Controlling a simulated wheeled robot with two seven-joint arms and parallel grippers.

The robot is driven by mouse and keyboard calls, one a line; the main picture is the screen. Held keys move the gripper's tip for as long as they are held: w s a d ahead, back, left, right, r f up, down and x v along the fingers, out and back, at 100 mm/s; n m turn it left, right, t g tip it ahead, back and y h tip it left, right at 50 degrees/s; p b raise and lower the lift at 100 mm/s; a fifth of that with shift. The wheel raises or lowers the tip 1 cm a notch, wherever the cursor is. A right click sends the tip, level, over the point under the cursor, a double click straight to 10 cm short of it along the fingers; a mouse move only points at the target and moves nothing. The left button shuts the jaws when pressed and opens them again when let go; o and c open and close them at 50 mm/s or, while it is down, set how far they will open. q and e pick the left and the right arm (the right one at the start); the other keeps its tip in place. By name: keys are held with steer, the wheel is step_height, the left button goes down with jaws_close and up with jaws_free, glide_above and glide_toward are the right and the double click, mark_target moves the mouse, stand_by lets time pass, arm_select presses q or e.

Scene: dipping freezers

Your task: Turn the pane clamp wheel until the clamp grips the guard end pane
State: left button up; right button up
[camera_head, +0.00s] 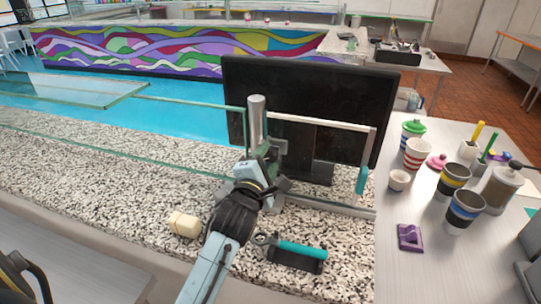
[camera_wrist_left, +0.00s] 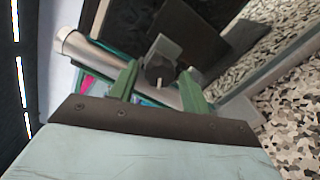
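A silver post (camera_head: 257,118) stands on the speckled counter, with a grey clamp bracket (camera_head: 280,147) at its side. In the left wrist view the post (camera_wrist_left: 105,64) lies slanted, and the small dark clamp wheel (camera_wrist_left: 157,72) shows in front of the grey bracket (camera_wrist_left: 165,47). My left gripper (camera_head: 268,160) is at the post. In the left wrist view its two green fingers (camera_wrist_left: 159,84) are apart, with the wheel between them; contact cannot be told. The guard end pane (camera_head: 345,150), with a pale top rail, stands right of the post. My right gripper is out of view.
A dark monitor (camera_head: 310,90) stands behind the pane. A turquoise-handled tool (camera_head: 300,249) and a cream block (camera_head: 184,225) lie on the counter (camera_head: 110,165). Cups (camera_head: 417,153) and a purple item (camera_head: 410,237) stand on the right steel table. Glass panes run left.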

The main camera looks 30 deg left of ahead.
arm_select(q)
steer(key=c, duration=0.8)
steer(key=shift+o, duration=0.2)
steer(key=shift+r+m+p, duration=0.1)
steer(key=shift+m+p, duration=0.5)
steer(key=shift+m, duration=1.4)
steer(key=shift+p, duration=0.3)
steer(key=shift+m+p, duration=0.55)
steer(key=shift+m, duration=1.45)
